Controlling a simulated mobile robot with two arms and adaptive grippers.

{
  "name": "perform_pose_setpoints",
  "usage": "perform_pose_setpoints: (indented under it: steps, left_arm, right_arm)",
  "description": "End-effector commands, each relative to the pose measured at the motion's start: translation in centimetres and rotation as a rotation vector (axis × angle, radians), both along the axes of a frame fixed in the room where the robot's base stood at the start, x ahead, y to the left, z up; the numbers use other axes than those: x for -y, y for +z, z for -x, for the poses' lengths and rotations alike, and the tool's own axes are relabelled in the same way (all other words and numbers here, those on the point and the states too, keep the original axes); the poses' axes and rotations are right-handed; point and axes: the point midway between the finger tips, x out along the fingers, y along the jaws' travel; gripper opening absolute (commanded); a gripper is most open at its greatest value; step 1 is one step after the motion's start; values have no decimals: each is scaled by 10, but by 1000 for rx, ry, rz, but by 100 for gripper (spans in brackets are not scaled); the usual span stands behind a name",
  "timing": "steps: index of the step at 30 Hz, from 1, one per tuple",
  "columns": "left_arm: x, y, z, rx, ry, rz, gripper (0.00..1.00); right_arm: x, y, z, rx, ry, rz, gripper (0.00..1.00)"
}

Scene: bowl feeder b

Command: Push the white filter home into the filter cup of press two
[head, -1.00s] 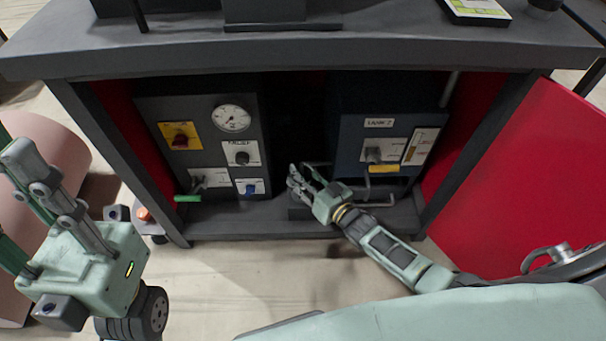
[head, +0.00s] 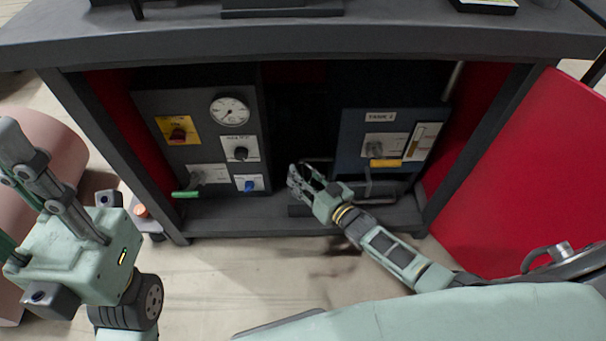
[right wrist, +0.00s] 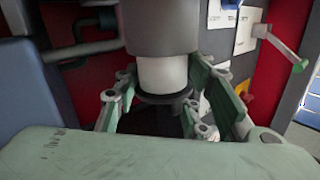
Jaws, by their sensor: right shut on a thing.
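The white filter (right wrist: 162,76) is upright in the right wrist view, with a dark flange (right wrist: 165,97) at its lower end. Its top meets the underside of a grey cylindrical cup (right wrist: 160,28), and a white band shows below the rim. My right gripper (right wrist: 172,86) is shut on the filter from both sides; the exact contact is unclear. In the head view my right gripper (head: 302,182) reaches into the cabinet, and filter and cup cannot be made out there. My left gripper (head: 22,150) is at the left, outside the cabinet, partly cut off by the frame.
The left panel (head: 210,180) carries a gauge, knobs and a green-handled lever (head: 186,194). The blue tank panel (head: 352,140) is right of my right gripper. A cabinet shelf (head: 240,212) runs below. The open red door (head: 520,180) stands at the right.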

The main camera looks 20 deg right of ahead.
Motion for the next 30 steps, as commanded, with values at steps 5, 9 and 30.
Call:
perform_pose_setpoints:
  steps: [5,9,30]
  left_arm:
    - [1,-1,-2,6,2,0,30]
    - [0,2,-2,13,2,2,30]
    - [1,0,-2,9,1,-4,30]
  right_arm:
    - [0,-6,0,0,0,0,6]
    - [0,-6,0,-2,0,1,48]
    - [8,-5,23,-3,1,1,62]
